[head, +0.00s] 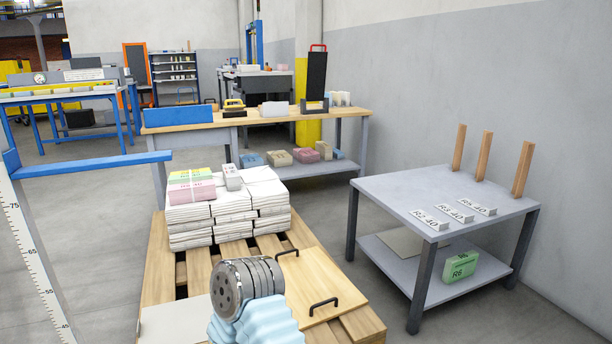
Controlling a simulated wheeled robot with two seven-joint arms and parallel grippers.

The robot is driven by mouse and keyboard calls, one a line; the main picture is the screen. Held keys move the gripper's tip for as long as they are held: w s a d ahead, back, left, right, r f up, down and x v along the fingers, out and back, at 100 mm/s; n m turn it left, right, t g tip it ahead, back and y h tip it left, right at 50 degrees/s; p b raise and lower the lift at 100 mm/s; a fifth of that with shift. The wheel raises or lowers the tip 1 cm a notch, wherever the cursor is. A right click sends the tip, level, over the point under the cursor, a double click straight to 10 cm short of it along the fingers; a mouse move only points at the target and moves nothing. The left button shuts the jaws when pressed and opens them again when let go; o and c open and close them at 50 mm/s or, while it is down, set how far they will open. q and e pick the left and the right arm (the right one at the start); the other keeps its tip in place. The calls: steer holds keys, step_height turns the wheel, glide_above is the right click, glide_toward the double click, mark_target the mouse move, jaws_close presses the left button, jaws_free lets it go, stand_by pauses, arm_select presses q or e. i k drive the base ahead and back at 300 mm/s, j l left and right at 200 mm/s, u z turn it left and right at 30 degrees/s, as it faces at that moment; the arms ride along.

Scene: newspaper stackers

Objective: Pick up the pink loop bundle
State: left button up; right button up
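A pink bundle (192,192) with dark lettering lies on the front left of the white newspaper stacks (235,214). A yellow-green bundle (190,175) with lettering lies right behind it. A small grey-white block (232,177) sits to its right on the same stacks. Whether a loop runs around the pink bundle is too small to tell. A part of my own arm, a grey metal disc end with a pale blue sleeve, shows at the bottom centre, apart from the bundle. Neither of my grippers can be seen.
The stacks stand on a wooden pallet (158,262), with a handled board (318,292) in front. At right, a grey table (395,190) holds three wooden posts and labelled plates; a green R6 bundle (460,266) lies on its lower shelf. A wooden workbench (345,112) stands behind.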

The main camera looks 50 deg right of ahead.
mark_target(305, 155)
steer(key=i+j+z, duration=0.15)
steer(key=z, duration=0.3)
steer(key=i+j+z, duration=0.25)
steer(key=z, duration=0.25)
steer(key=i+j+z, duration=0.15)
steer(key=j+z, duration=0.3)
steer(key=i+l, duration=0.1)
steer(key=i, duration=0.3)
